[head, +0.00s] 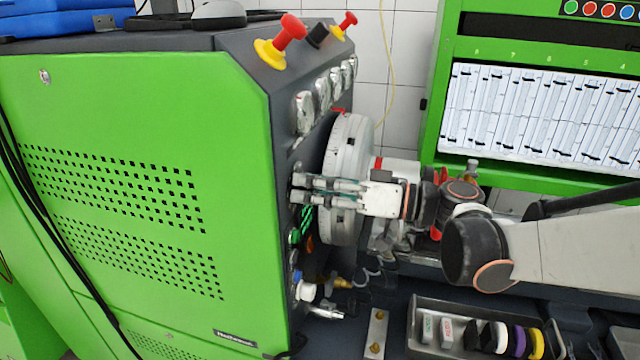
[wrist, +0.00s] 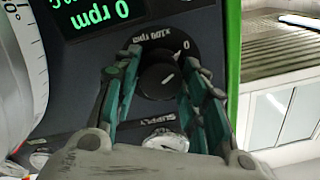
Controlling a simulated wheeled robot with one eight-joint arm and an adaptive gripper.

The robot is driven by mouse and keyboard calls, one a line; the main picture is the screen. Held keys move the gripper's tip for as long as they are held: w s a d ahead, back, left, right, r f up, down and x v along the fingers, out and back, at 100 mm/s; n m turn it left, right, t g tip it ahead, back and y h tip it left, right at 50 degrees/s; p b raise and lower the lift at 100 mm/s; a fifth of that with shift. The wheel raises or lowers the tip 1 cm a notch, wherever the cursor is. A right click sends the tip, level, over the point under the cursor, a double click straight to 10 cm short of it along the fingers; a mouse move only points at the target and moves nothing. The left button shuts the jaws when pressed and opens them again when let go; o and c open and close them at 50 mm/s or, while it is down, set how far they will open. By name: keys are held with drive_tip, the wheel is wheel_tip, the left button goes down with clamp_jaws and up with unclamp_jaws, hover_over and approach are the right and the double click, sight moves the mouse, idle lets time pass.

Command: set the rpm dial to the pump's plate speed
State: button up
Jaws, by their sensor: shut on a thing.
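The rpm dial (wrist: 160,80) is a black round knob with a white pointer line, on the dark front panel in the wrist view. White lettering and a 0 mark sit around it. The green-lit display (wrist: 98,16) beside it reads 0 rpm, turned in the picture. My gripper (wrist: 162,68) is shut on the dial, one green-grey finger on either side. In the head view my gripper (head: 298,188) reaches left across the grey disc to the panel; the dial is hidden there. I cannot make out a pump plate or its speed in either view.
The large grey graduated disc (head: 347,150) stands close beside my gripper. Gauges (head: 305,113) and red-yellow buttons (head: 290,28) line the panel above. Hoses and fittings (head: 340,283) crowd below. A tray (head: 480,310) of small parts lies lower right.

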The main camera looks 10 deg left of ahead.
drive_tip(key=shift+m, duration=0.3)
drive_tip(key=m, duration=0.3)
drive_tip(key=m+p, duration=0.1)
drive_tip(key=m, duration=0.3)
drive_tip(key=shift+m, duration=0.3)
drive_tip(key=m, duration=0.3)
drive_tip(key=shift+m, duration=2.3)
drive_tip(key=o, duration=1)
drive_tip(key=shift+f, duration=0.1)
drive_tip(key=shift+c, duration=0.2)
